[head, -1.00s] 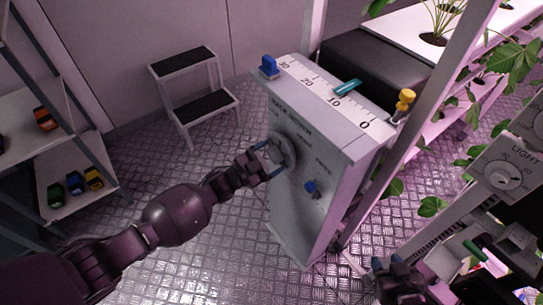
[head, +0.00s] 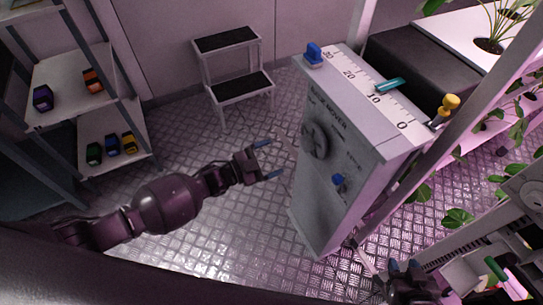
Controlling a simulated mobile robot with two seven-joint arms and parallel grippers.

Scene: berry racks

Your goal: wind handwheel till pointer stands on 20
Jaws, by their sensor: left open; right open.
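The grey cabinet (head: 345,180) carries a handwheel (head: 315,141) on its front face. The teal pointer (head: 391,84) stands between 10 and 20, closer to 10. My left gripper (head: 267,159) is open and empty, left of the handwheel with a gap between them. My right gripper (head: 404,266) is open at the bottom right, below the cabinet in the picture and away from the wheel.
A step stool (head: 233,75) stands behind left. A shelf rack (head: 108,125) is at far left. Plants and a control panel crowd the right.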

